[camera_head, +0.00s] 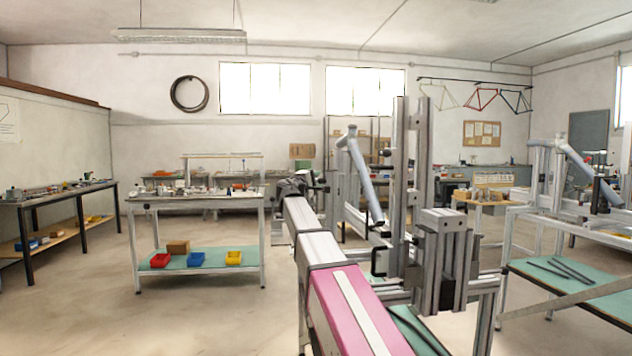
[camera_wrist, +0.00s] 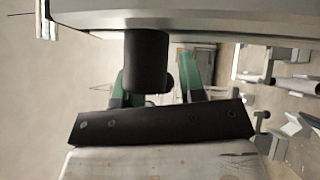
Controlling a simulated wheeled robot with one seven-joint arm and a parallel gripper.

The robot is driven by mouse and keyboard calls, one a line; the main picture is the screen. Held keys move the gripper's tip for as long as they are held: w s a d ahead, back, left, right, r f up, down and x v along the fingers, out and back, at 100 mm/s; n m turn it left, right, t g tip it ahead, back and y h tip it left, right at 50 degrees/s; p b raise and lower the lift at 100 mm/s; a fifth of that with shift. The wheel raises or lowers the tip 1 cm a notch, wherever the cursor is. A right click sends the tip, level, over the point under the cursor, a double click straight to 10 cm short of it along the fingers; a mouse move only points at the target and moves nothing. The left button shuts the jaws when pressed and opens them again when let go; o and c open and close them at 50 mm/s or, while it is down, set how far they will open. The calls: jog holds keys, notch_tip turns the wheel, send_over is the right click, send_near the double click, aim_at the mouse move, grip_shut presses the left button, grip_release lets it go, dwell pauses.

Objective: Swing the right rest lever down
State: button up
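My gripper (camera_head: 304,182) is at the far end of my pink and white arm, left of the frame jig (camera_head: 398,180). The jig has upright grey aluminium posts and holds a blue-grey tube (camera_head: 360,165). In the wrist view, two green fingers (camera_wrist: 158,82) stand apart above a black bar. A black cylinder (camera_wrist: 146,58), which looks like a lever grip, hangs below a grey rail in front of the fingers. It is nearer the left finger; I cannot tell whether they touch. A dark handle (camera_head: 378,262) shows low on the jig. Which part is the right rest lever is unclear.
The grey rail (camera_wrist: 200,18) crosses the top of the wrist view. A workbench (camera_head: 195,200) with bins on its lower shelf stands to the left. A second jig (camera_head: 560,180) stands at the right. The floor between the left benches is clear.

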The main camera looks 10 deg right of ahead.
grip_shut()
jog(key=shift+f, duration=0.1)
jog(key=shift+s+f+n+g+y, duration=0.25)
jog(key=shift+f+n+g+y, duration=0.35)
jog(key=shift+n+g, duration=0.3)
jog(key=shift+s+f+n+g+y, duration=0.25)
jog(key=shift+f+n+g+y, duration=0.35)
jog(key=shift+n+g, duration=0.35)
jog(key=shift+s+f+n+g+y, duration=0.25)
jog(key=shift+f+n+g+y, duration=0.2)
jog(key=shift+n+g+y, duration=0.45)
jog(key=shift+h, duration=0.3)
